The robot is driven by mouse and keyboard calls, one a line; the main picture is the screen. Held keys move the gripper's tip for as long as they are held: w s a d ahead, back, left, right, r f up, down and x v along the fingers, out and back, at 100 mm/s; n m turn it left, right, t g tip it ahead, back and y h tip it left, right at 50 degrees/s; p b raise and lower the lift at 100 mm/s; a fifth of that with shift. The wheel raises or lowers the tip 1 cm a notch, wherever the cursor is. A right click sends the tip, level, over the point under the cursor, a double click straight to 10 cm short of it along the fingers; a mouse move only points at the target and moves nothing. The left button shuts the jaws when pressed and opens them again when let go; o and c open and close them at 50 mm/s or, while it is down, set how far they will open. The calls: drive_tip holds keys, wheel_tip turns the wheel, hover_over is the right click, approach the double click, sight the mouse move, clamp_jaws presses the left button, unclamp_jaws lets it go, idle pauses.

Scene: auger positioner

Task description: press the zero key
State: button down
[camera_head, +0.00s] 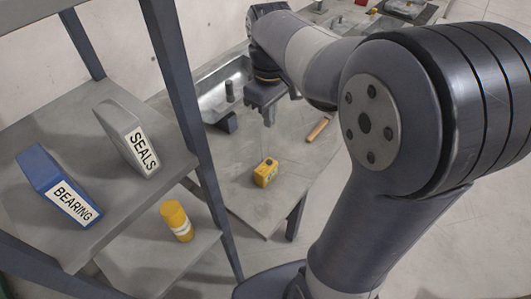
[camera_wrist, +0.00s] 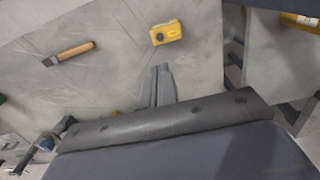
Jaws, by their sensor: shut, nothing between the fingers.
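A small yellow box-shaped device (camera_head: 265,172) sits on the grey bench top (camera_head: 235,190), near its front edge. It also shows in the wrist view (camera_wrist: 166,32), above the fingertips. A small pale spot and dark marks show on it, but they are too small for me to tell which is the zero key. My gripper (camera_head: 268,118) is farther back over the bench, apart from the device. In the wrist view its fingers (camera_wrist: 162,72) are together and empty, pointing toward the device's side of the bench. The picture does not show the fingers touching anything.
A wooden-handled tool (camera_head: 317,129) lies on the bench to the right of my gripper. A metal tray (camera_head: 212,102) and a dark block (camera_head: 226,122) are at left. A shelf unit (camera_head: 185,100) holds a blue BEARING bin (camera_head: 58,187), a grey SEALS bin (camera_head: 127,138) and a yellow cylinder (camera_head: 176,221).

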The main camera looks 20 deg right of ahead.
sight(269, 163)
drive_tip(key=shift+f, duration=0.1)
wheel_tip(269, 163, down, 14)
drive_tip(key=shift+r, duration=0.1)
idle(0.5)
drive_tip(key=shift+f+b, duration=0.45)
drive_tip(key=shift+f, duration=0.4)
drive_tip(key=shift+s+f, duration=0.2)
drive_tip(key=shift+s, duration=0.1)
drive_tip(key=shift+w+r+p, duration=0.15)
drive_tip(key=shift+r+p, duration=0.3)
drive_tip(key=shift+r, duration=0.1)
wheel_tip(269, 163, up, 14)
drive_tip(key=p, duration=0.2)
drive_tip(key=shift+w, duration=0.15)
